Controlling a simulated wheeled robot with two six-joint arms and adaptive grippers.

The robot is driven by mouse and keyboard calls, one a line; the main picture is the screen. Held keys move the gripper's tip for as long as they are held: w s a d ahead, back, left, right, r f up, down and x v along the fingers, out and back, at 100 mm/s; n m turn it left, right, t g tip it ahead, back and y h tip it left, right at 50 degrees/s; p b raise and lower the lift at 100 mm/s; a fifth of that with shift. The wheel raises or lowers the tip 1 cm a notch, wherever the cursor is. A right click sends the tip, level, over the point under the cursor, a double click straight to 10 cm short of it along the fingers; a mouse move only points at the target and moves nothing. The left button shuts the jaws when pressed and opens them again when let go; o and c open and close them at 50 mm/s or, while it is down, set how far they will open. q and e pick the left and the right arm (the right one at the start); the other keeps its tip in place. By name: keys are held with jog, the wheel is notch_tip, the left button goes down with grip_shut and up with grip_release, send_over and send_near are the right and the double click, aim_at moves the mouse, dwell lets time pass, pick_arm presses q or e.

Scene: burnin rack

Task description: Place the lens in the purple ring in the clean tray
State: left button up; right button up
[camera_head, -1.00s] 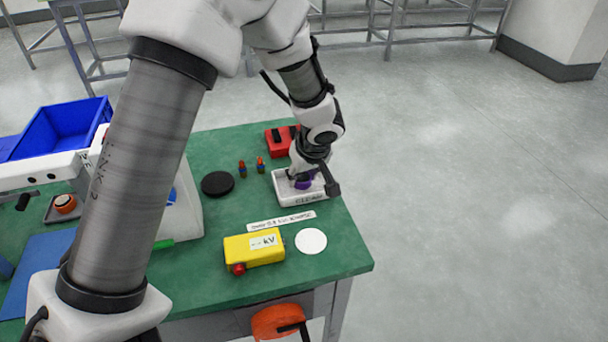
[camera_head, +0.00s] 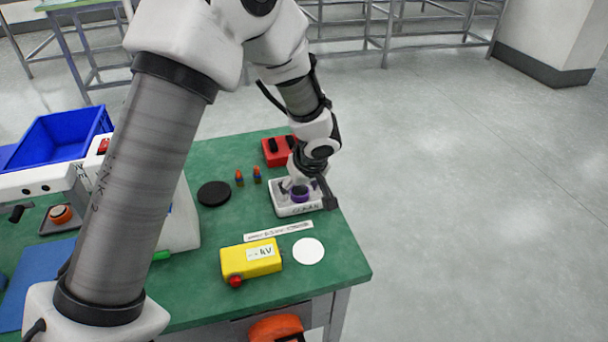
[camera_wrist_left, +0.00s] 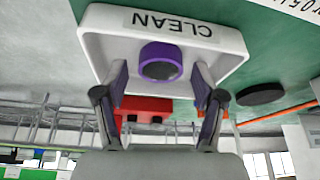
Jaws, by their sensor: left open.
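The lens in the purple ring (camera_head: 299,193) sits in the white clean tray (camera_head: 297,211), on the green table's right side. In the left wrist view the purple-ringed lens (camera_wrist_left: 160,61) stands inside the tray (camera_wrist_left: 222,62), whose label reads CLEAN. My left gripper (camera_head: 301,187) is at the tray. Its two fingers (camera_wrist_left: 160,84) are spread apart on either side of the purple ring, with visible gaps, and hold nothing. My right gripper is not in view.
A red box (camera_head: 277,151) stands behind the tray. A black disc (camera_head: 214,194) and two small coloured pegs (camera_head: 248,177) lie to its left. A yellow kV box (camera_head: 251,260) and a white disc (camera_head: 308,251) are in front. A blue bin (camera_head: 62,138) stands at the far left.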

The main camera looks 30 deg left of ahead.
pick_arm(q)
jog(key=p+v, duration=0.2)
jog(key=v, duration=1)
